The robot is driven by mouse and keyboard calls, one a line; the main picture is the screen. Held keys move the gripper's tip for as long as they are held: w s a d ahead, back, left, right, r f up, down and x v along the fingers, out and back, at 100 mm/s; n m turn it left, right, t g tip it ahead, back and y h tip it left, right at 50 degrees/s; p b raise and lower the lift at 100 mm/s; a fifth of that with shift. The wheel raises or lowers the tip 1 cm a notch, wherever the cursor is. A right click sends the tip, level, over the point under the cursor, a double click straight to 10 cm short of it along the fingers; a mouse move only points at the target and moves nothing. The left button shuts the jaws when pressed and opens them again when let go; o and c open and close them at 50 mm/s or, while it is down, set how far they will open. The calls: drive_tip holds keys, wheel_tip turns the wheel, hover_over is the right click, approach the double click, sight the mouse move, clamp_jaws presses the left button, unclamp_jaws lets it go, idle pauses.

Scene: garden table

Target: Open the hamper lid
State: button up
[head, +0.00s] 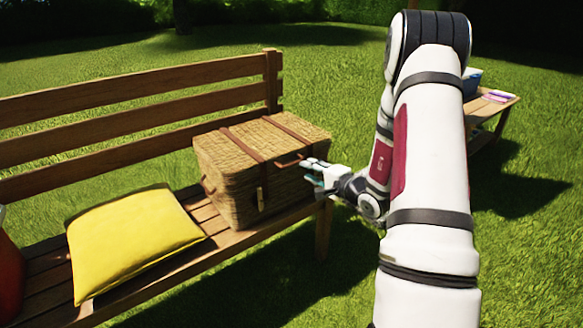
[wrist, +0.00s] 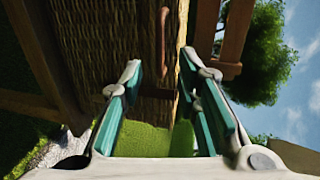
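The wicker hamper (head: 235,165) sits on the right end of the wooden bench with its lid (head: 290,128) down. Two brown leather straps run over the lid. A brown handle (head: 288,161) shows at the lid's front edge. My gripper (head: 308,170) is at the hamper's front right, close to the handle; in the head view I cannot tell if it touches. In the wrist view my gripper (wrist: 160,68) is open, its teal-padded fingers apart with nothing held. The wicker (wrist: 105,40) fills the upper left there, and a brown handle (wrist: 164,42) shows beyond and between the fingertips.
A yellow cushion (head: 135,240) lies on the bench (head: 225,240) left of the hamper. A red object (head: 8,280) is at the far left edge. The backrest (head: 130,105) stands behind the hamper. A small table (head: 490,105) with items stands at the back right.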

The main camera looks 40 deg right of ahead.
sight(294, 163)
drive_tip(key=b+x, duration=0.1)
drive_tip(key=x, duration=0.8)
drive_tip(key=shift+b, duration=0.35)
clamp_jaws()
